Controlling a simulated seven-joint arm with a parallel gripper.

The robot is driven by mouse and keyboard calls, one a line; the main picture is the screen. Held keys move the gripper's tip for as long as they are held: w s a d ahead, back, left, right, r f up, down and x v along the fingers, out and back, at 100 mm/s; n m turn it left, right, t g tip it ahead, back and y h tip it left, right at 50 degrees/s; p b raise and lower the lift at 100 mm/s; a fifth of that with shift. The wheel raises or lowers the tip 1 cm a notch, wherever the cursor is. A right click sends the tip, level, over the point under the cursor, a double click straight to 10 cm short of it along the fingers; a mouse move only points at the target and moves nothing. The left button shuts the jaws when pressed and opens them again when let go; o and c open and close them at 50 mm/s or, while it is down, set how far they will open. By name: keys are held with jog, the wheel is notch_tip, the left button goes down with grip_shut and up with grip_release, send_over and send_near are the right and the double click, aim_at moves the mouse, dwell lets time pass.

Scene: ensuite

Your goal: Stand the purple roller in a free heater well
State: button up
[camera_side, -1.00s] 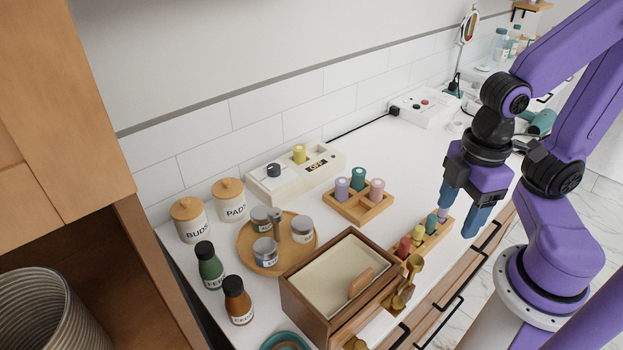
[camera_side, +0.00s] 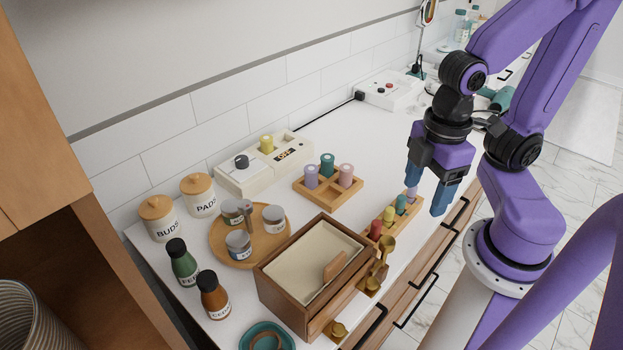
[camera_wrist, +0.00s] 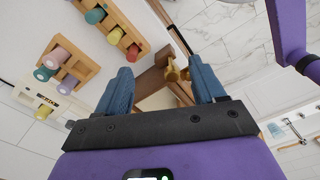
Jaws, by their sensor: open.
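The cream heater box (camera_side: 243,186) stands against the tiled wall. A yellow roller (camera_side: 266,144) stands in it, near a dark knob (camera_side: 242,161) and an OFF display; any empty well is hard to make out. A purple roller (camera_side: 312,177) stands in the square wooden tray (camera_side: 329,202) with a teal and a pink roller. My gripper (camera_side: 425,198) is open, pointing down near the counter's front edge. Its spread, empty fingers show in the wrist view (camera_wrist: 161,88).
The rack also holds red, yellow (camera_side: 389,214) and teal pieces.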

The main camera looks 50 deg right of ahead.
jog(key=m, duration=2.8)
send_over(312, 168)
jog(key=f, duration=0.9)
jog(key=shift+d+f, duration=0.25)
jog(key=shift+f, duration=0.15)
jog(key=shift+a+f, duration=0.2)
jog(key=shift+f, duration=2.85)
